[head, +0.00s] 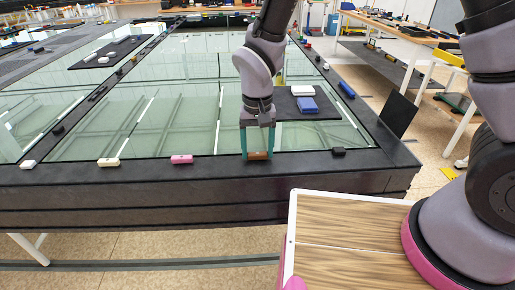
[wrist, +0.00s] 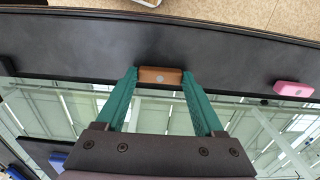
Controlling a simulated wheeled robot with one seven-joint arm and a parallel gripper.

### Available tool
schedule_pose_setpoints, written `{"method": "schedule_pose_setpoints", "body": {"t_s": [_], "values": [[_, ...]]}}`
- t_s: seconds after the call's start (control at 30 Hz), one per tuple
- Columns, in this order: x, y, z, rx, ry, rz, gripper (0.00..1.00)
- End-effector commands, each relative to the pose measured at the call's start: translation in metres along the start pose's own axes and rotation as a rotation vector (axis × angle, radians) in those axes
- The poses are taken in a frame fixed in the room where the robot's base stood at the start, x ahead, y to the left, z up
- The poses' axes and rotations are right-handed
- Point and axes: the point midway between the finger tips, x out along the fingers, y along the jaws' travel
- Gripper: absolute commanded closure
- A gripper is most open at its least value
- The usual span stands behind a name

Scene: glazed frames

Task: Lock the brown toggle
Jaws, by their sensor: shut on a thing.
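The brown toggle (head: 258,155) sits on the near black border of the glazed frame. It also shows in the wrist view (wrist: 161,76), with a round grey spot on its face. My gripper (head: 257,153) reaches down to it from above. In the wrist view its two green fingers (wrist: 160,78) stand on either side of the toggle, with the tips at its ends. The gripper is shut on the toggle, which rests on the border. Whether it is turned to a locked position I cannot tell.
A pink toggle (head: 181,159), a cream toggle (head: 109,162) and a black toggle (head: 338,151) sit along the same border. A dark mat (head: 325,113) with a blue block (head: 307,105) and a white block (head: 302,90) lies on the glass behind my gripper.

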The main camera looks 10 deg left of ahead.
Motion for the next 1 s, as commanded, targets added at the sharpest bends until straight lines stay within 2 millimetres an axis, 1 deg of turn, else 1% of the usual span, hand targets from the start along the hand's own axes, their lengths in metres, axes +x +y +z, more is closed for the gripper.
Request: {"method": "schedule_pose_setpoints", "body": {"t_s": [0.17, 0.37, 1.0], "values": [[-0.0004, -0.0002, -0.0002, -0.056, 0.000, -0.001, 0.86], [-0.0003, 0.0000, -0.0003, -0.188, 0.000, -0.001, 0.86], [-0.0002, 0.0002, -0.0002, -0.791, -0.001, 0.000, 0.86]]}}
